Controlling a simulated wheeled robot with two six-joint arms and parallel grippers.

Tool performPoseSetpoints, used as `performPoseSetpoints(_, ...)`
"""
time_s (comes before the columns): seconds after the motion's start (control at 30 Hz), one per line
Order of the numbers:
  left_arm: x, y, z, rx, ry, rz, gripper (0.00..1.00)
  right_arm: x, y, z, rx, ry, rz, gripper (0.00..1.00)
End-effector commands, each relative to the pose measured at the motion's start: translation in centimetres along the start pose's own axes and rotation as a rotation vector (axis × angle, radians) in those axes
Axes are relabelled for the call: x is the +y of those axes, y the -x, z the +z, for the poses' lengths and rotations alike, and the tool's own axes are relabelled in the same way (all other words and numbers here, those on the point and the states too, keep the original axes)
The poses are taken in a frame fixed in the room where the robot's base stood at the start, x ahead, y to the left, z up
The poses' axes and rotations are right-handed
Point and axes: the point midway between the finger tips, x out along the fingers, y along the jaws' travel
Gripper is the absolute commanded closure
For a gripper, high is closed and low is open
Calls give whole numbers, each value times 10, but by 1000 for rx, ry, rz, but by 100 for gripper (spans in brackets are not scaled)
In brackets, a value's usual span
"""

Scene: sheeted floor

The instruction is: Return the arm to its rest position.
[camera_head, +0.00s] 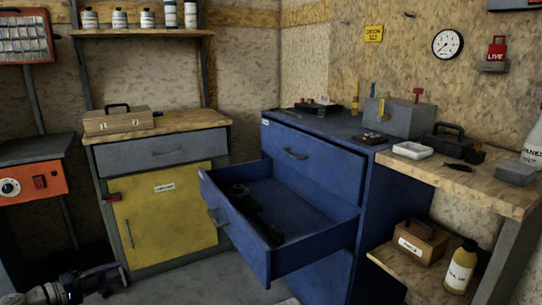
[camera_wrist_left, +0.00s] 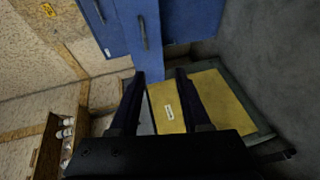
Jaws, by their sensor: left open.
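My left arm comes in at the bottom left of the head view. Its gripper (camera_head: 108,280) is low over the floor in front of the yellow-doored cabinet. In the left wrist view the two dark fingers of the left gripper (camera_wrist_left: 161,74) stand apart with nothing between them. The yellow door (camera_wrist_left: 205,103) and the blue drawer cabinet (camera_wrist_left: 168,22) lie beyond the fingers. My right gripper is in neither view.
The blue cabinet (camera_head: 388,220) has one drawer (camera_head: 238,232) pulled out, with dark items inside. The yellow-doored cabinet (camera_head: 165,225) is shut, with a wooden box (camera_head: 118,121) on top. An orange unit (camera_head: 30,184) stands at the left. Grey floor is clear between the cabinets.

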Motion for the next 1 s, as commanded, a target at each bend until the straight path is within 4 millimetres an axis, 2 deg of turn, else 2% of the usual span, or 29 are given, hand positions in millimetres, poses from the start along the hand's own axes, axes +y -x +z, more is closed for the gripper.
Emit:
performPoseSetpoints(0.37,-7,-46,42,-115,-29,-110,53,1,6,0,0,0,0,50)
performPoseSetpoints(0.57,-15,-82,82,-218,-66,-217,53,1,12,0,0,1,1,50)
performPoseSetpoints(0.67,-21,-102,110,-286,-96,-290,53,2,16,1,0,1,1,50)
performPoseSetpoints(0.77,-28,-123,148,-374,-143,-383,53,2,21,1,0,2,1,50)
performPoseSetpoints(0.9,-41,-148,214,-523,-249,-555,53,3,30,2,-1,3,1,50)
performPoseSetpoints(1.0,-50,-157,257,-621,-343,-681,53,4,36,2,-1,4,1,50)
